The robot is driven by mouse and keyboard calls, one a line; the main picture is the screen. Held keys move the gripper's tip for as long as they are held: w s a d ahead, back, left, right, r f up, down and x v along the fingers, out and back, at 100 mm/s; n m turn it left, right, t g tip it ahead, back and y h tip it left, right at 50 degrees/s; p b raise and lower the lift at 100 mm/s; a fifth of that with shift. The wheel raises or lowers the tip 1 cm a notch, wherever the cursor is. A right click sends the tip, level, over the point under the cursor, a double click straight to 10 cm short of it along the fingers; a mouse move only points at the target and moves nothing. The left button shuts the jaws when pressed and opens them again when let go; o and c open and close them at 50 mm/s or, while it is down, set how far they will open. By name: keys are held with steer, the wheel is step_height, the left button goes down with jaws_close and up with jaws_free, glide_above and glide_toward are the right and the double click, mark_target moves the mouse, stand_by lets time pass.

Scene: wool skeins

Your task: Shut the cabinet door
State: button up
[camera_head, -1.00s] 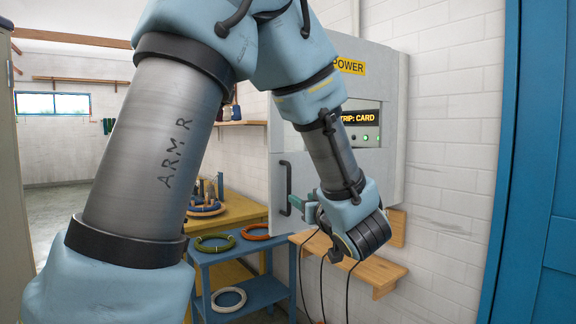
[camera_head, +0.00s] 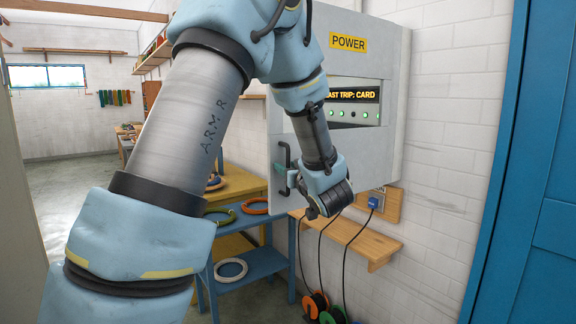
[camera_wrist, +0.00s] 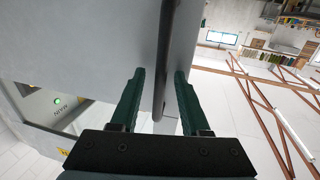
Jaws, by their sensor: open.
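The grey wall cabinet (camera_head: 388,90) with a yellow POWER label hangs on the white brick wall. Its door (camera_head: 278,110) has a window showing a lit display and green lights. A dark bar handle (camera_head: 283,158) is at the door's left edge. My gripper (camera_head: 285,175) is at the handle's lower part, partly hidden by my wrist. In the wrist view, my gripper (camera_wrist: 160,75) is open, with green fingers on either side of the handle (camera_wrist: 167,45), apart from it. I cannot tell how far the door stands from its frame.
A small wooden shelf (camera_head: 345,238) and a blue plug (camera_head: 375,203) with cables are below the cabinet. A blue cart (camera_head: 262,290) with cable coils stands at lower left. A blue door (camera_head: 530,170) is close on the right. Open floor lies at far left.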

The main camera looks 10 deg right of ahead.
jaws_close()
stand_by(0.3)
stand_by(1.1)
